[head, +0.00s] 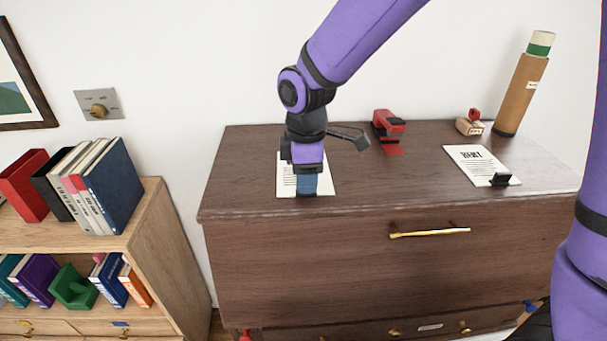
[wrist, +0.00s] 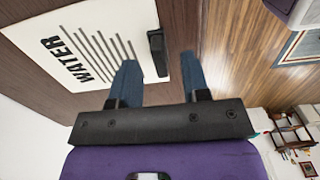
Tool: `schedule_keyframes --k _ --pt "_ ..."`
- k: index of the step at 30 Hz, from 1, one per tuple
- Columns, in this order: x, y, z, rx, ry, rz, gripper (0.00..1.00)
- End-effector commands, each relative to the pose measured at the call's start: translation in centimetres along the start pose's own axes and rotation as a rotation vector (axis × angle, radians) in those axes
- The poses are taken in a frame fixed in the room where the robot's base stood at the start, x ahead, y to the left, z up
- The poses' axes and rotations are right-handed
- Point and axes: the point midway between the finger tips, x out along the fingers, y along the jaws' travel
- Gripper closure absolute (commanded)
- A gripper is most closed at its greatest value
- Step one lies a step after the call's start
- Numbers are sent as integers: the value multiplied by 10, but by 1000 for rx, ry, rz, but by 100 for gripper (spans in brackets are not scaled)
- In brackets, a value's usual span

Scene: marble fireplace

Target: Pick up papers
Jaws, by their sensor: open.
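A white paper (head: 322,183) lies near the dresser's front edge at left, partly hidden by my gripper (head: 307,184). In the wrist view this paper (wrist: 85,50) carries the word WATER and dark lines, with a black clip (wrist: 156,50) at its edge. My gripper (wrist: 160,68) is open, its blue fingers pointing toward the clip end with nothing between them. Whether the fingers straddle the clip or hover above it I cannot tell. A second white printed paper (head: 470,155) lies at right on the dresser, with a black clip (head: 501,179) at its near edge.
The dark dresser (head: 400,180) has a red stapler (head: 389,127), a wooden stamp (head: 468,124) and a cardboard tube (head: 520,95) toward its back. A bookshelf (head: 160,240) stands at left. The dresser top between the papers is clear.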

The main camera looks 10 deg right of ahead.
Motion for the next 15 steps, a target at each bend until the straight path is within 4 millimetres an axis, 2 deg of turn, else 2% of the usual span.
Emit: schedule_keyframes --k 1,5,13,15 --pt "8 0 0 0 -2 -3 57" --pt "18 0 0 0 -1 0 57" --pt "20 0 0 0 0 1 57" --pt "20 0 0 0 0 1 74"
